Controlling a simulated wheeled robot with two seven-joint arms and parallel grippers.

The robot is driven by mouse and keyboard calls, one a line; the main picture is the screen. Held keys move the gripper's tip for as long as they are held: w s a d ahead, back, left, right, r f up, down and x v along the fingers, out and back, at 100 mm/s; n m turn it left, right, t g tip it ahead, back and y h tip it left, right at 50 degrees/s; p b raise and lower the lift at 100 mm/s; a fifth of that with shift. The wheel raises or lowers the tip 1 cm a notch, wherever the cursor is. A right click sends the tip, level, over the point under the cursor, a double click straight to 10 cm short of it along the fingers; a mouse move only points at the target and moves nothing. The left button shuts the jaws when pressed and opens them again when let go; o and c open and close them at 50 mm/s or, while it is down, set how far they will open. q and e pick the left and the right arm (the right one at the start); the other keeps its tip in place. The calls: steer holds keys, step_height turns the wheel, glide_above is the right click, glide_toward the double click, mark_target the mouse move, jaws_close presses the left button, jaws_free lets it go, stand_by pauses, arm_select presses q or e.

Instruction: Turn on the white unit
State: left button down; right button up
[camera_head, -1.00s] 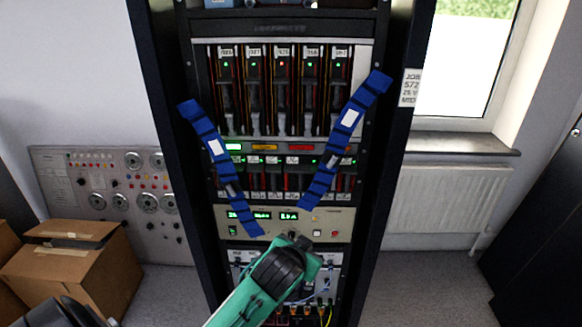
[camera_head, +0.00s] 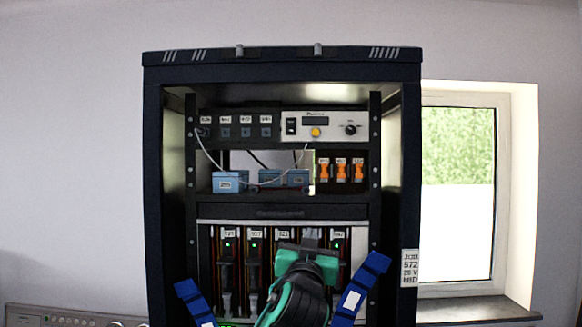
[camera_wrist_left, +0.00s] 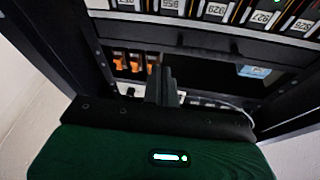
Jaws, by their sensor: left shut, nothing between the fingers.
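The white unit (camera_head: 335,125) sits in the upper right of the rack in the head view. My right gripper is not in view.
Between the unit and my gripper is a shelf with blue boxes (camera_head: 228,181) and orange switches (camera_head: 341,171). A thin pale cable crosses the shelf. The rack's dark side posts (camera_head: 407,200) flank the opening.

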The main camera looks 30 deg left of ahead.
mark_target(292, 127)
arm_select(q)
steer(key=s+a+r+n+t+y, duration=0.1)
steer(key=s+r+y, duration=0.1)
steer(key=r, duration=0.6)
steer(key=s+a+r+n+y, duration=0.1)
steer(key=s+r+n+y, duration=0.1)
steer(key=r, duration=0.6)
steer(key=shift+s+a+r+t+y, duration=0.15)
steer(key=shift+s+r+t+y, duration=0.05)
steer(key=shift+s+t+y, duration=0.2)
steer(key=p+x, duration=0.2)
steer(key=x, duration=0.2)
steer(key=f+p+x, duration=0.1)
steer(key=p+x, duration=0.2)
steer(key=x, duration=0.1)
steer(key=w+p+x, duration=0.1)
steer(key=p+x, duration=0.1)
steer(key=x, duration=0.2)
steer(key=shift+a+f, duration=0.15)
steer(key=shift+a, duration=0.1)
steer(key=shift+w+a+f+p, duration=0.3)
steer(key=shift+w+a+p, duration=0.1)
steer(key=shift+w+p, duration=0.15)
